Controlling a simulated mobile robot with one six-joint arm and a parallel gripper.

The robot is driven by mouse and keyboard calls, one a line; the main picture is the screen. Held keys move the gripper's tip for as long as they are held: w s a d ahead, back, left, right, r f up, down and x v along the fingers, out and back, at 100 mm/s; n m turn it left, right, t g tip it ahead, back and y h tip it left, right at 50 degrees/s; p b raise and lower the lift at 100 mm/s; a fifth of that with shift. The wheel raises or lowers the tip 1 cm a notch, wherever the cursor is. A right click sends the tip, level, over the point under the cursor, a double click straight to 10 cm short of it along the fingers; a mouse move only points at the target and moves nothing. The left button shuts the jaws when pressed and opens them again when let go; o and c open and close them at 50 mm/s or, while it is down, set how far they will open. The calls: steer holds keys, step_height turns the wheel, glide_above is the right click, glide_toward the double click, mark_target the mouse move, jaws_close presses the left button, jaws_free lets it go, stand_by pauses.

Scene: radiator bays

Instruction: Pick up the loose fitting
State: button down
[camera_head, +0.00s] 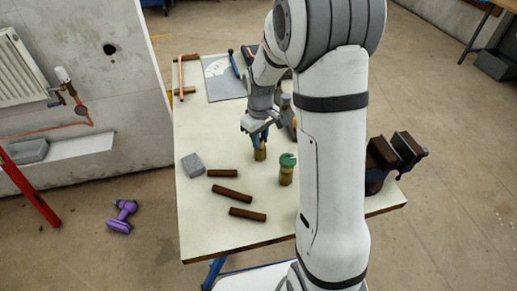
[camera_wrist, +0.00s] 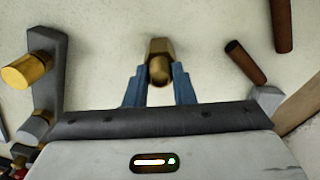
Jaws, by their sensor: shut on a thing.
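The loose fitting is a small brass piece (camera_head: 260,152), in the head view near the middle of the workbench (camera_head: 205,222). In the wrist view the brass fitting (camera_wrist: 160,66) sits between the two blue fingers. My gripper (camera_head: 259,136) points down over it and is shut on it, with the fingers on either side; it also shows in the wrist view (camera_wrist: 160,76). The fitting looks upright in the head view. I cannot tell whether it touches the bench top.
A green-topped brass piece (camera_head: 286,171) stands close by on the right. Several brown pipe pieces (camera_head: 232,193) and a grey block (camera_head: 192,165) lie left and in front. A dark red vise (camera_head: 393,160) is at the right edge. A wrench-like grey tool with brass (camera_wrist: 42,75) lies left in the wrist view.

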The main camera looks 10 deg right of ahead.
steer(key=shift+r, duration=0.1)
steer(key=shift+r+p, duration=0.95)
steer(key=shift+r, duration=0.5)
steer(key=shift+r, duration=0.1)
steer(key=shift+r+p, duration=1.45)
steer(key=shift+r, duration=0.7)
